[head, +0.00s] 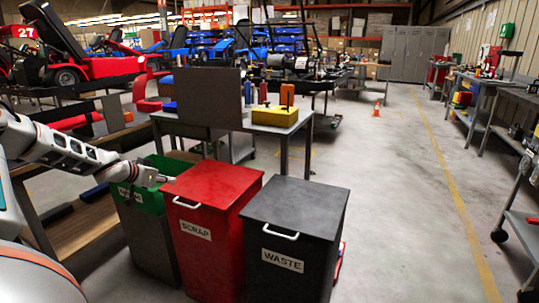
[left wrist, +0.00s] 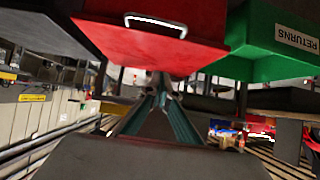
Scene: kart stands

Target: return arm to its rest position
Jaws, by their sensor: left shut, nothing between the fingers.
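My left arm (head: 60,146) reaches in from the left of the head view, over the green bin. Its gripper (head: 170,179) is shut and empty, close to the front top edge of the red SCRAP bin (head: 204,235); I cannot tell whether it touches. In the left wrist view the gripper's fingers (left wrist: 161,97) meet below the red bin's handle (left wrist: 155,22), with nothing between them. That view appears upside down. My right gripper does not show.
A green bin (head: 152,203), labelled RETURNS (left wrist: 297,37) in the wrist view, stands left of the red one. A black WASTE bin (head: 290,230) stands right. A table (head: 222,122) is behind them. The floor to the right (head: 400,200) is clear.

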